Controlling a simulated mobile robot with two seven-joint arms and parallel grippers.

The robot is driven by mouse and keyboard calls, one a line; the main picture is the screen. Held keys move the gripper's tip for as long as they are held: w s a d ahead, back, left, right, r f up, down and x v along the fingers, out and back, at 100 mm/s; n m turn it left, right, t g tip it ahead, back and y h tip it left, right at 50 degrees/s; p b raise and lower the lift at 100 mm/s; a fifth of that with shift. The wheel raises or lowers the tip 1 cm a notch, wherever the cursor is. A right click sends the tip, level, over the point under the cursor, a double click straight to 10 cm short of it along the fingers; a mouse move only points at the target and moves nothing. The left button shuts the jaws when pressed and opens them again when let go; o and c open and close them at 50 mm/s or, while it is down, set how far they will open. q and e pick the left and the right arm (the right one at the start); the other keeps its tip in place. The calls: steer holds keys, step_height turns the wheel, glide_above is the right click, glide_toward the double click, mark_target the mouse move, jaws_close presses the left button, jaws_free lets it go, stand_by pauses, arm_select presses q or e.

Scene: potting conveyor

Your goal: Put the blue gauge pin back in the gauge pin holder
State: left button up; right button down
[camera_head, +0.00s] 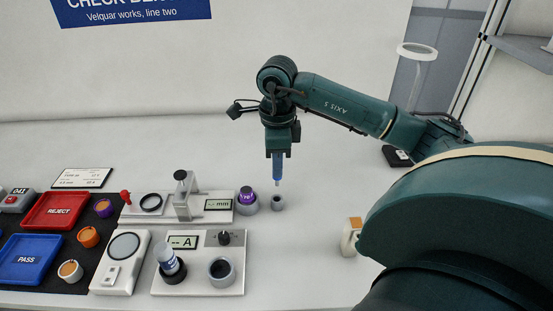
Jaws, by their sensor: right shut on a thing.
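The blue gauge pin (278,170) hangs upright, tip down, below my right gripper (279,153), which is shut on its upper end. A small grey round cup, which looks like the gauge pin holder (277,203), stands on the white table right under the pin. The pin's narrow pale tip is just above the holder's dark opening; from this view I cannot tell the exact gap or whether they are lined up in depth. My left gripper is not in view.
A purple-topped piece in a grey ring (247,200) stands close left of the holder. A measuring stand (182,198), a panel marked A (200,278), a red REJECT tray (58,225) and a blue PASS tray (30,277) lie further left.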

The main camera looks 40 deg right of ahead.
mark_target(277, 185)
step_height(277, 185, down, 2)
steer(key=shift+f+b, duration=0.1)
steer(key=shift+b, duration=0.55)
steer(key=shift+f+b, duration=0.4)
steer(key=shift+f, duration=0.15)
steer(key=shift+r, duration=0.2)
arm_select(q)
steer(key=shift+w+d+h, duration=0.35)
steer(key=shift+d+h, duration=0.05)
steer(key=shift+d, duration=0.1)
arm_select(e)
steer(key=shift+f, duration=0.2)
arm_select(q)
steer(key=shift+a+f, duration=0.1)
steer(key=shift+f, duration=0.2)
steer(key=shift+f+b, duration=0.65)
steer(key=shift+b, duration=0.25)
arm_select(e)
steer(key=shift+f, duration=0.9)
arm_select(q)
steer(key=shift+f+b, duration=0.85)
arm_select(e)
steer(key=shift+f, duration=1)
steer(key=c, duration=1.2)
jaws_free()
steer(key=shift+c, duration=0.2)
